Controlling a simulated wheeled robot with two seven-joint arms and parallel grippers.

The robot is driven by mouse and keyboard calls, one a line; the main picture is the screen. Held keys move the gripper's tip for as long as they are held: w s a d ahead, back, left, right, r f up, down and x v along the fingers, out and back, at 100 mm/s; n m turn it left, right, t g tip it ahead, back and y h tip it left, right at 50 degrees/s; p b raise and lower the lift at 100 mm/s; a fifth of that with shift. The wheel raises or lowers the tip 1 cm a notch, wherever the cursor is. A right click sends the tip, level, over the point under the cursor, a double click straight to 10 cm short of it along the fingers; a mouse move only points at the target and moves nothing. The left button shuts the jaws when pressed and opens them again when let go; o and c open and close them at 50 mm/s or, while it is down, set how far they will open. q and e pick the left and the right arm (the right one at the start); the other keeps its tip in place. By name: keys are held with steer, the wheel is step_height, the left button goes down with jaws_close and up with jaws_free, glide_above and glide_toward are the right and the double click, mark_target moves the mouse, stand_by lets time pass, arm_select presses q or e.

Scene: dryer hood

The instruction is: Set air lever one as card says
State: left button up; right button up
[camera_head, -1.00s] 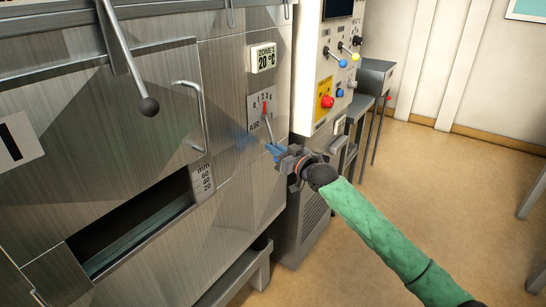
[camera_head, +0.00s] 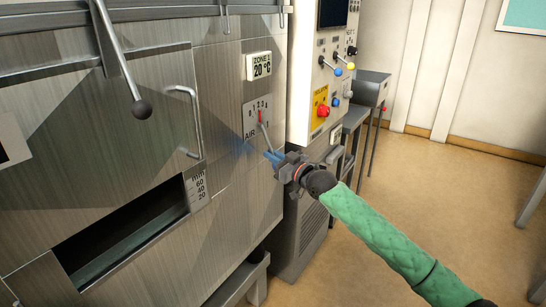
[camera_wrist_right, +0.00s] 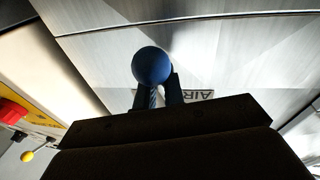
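The air lever (camera_head: 265,135) is a thin metal rod on a white AIR plate (camera_head: 250,122) with a numbered scale and a red mark. It hangs down and slightly right across the plate. In the right wrist view its blue ball knob (camera_wrist_right: 152,66) stands in front of the fingers. My right gripper (camera_head: 272,157) is at the lever's lower end. In the wrist view its fingers (camera_wrist_right: 158,97) stand on either side below the ball. Whether they grip is unclear. My left gripper is out of view. No readable setting card shows.
A grey handle (camera_head: 190,120) and black-knobbed lever (camera_head: 141,108) are to the left. A control panel with a red button (camera_head: 323,110) is to the right. Open floor (camera_head: 450,200) lies farther right.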

steer(key=o, duration=0.4)
